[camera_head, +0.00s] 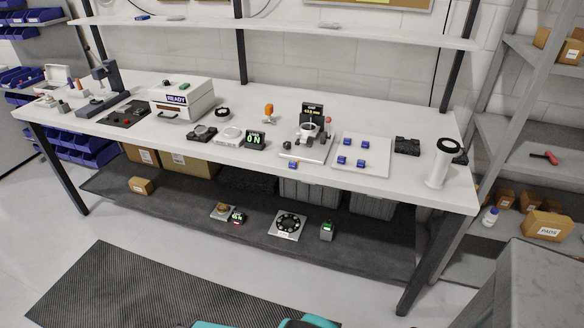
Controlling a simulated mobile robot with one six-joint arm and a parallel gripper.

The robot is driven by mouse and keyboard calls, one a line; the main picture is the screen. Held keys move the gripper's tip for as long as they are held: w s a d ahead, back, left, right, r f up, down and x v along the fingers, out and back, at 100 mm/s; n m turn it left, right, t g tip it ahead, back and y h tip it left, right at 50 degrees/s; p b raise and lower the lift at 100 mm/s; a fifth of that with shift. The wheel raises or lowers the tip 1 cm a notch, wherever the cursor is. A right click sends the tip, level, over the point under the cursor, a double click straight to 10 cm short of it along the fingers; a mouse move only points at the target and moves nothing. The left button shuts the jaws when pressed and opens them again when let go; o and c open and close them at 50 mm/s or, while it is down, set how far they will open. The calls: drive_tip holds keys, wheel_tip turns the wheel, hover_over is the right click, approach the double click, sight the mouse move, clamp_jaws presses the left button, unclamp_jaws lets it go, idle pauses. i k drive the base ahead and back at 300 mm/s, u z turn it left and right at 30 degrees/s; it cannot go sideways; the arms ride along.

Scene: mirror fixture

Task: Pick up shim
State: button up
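No part is labelled as a shim, and I cannot tell for sure which piece it is. Several small blue blocks (361,163) sit apart from each other on a white square tray (376,172) on the bench. One more blue block (293,165) lies at the front edge of a fixture plate (313,155). The plate carries a round white part (308,130) with dark fittings, in front of a small display (312,110). My gripper is not in view; only a teal part of my own body shows at the bottom edge.
The white bench (270,180) also holds a READY box (183,100), a green-lit meter (255,140), a black block (407,146) and a white cylinder (439,168). A lower shelf (170,208) holds boxes and devices. Open floor and a dark mat (130,290) lie in front.

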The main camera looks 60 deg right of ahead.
sight(293, 165)
drive_tip(key=z, duration=0.25)
drive_tip(key=k, duration=0.55)
drive_tip(key=u, duration=1.35)
drive_tip(key=i, duration=0.6)
drive_tip(key=z, duration=0.1)
